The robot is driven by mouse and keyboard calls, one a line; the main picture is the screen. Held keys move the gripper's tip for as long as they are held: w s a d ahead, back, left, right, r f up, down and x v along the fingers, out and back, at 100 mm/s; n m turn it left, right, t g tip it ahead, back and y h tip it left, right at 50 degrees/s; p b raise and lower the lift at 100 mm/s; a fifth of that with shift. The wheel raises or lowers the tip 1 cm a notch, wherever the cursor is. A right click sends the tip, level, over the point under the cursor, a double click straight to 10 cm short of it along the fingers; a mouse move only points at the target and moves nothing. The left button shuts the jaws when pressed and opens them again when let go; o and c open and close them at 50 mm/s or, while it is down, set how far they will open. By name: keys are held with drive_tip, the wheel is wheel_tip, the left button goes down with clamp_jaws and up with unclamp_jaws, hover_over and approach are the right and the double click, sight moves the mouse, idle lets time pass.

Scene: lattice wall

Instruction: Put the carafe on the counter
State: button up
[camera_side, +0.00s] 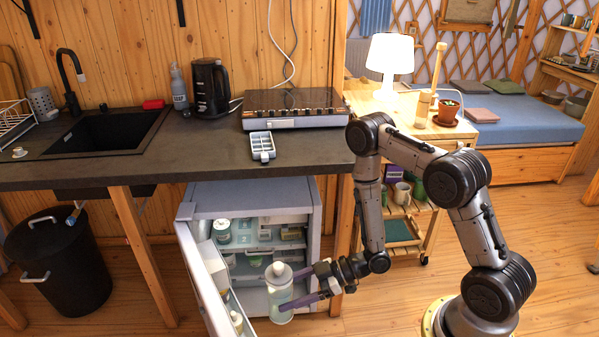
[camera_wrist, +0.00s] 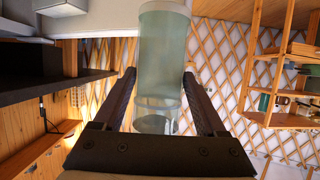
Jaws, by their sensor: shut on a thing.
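The carafe (camera_side: 279,295) is a clear, pale greenish cylinder with a light top, upright in front of the open fridge. My gripper (camera_side: 297,287) is shut on the carafe from the right, with one finger on each side. The counter (camera_side: 200,148) is dark grey and lies above and behind the carafe, over the fridge.
The small fridge (camera_side: 255,197) has its door (camera_side: 203,285) open to the left and holds several containers. An ice tray (camera_side: 262,146), a hotplate (camera_side: 292,106), a kettle (camera_side: 210,88) and a sink (camera_side: 105,132) occupy the counter. Bare counter lies between sink and ice tray.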

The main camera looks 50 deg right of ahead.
wheel_tip(320, 180, up, 38)
drive_tip(key=w+d+r+m+t+h, duration=0.35)
drive_tip(key=w+d+m+h, duration=0.25)
drive_tip(key=w+d, duration=0.6)
drive_tip(key=d+f+m+h, duration=0.3)
drive_tip(key=d+m+h, duration=0.55)
drive_tip(key=d, duration=1.25)
drive_tip(key=shift+h, duration=0.45)
drive_tip(key=shift+w+d+f, duration=1.1)
drive_tip(key=shift+w+f, duration=1)
drive_tip(key=shift+f, duration=0.95)
drive_tip(key=shift+w+d+f, duration=1.1)
drive_tip(key=shift+w+f, duration=1.05)
drive_tip(key=shift+f, duration=0.9)
drive_tip(key=shift+w+d+f, duration=1.1)
drive_tip(key=shift+w+f, duration=1)
drive_tip(key=shift+f, duration=0.95)
drive_tip(key=shift+f, duration=0.2)
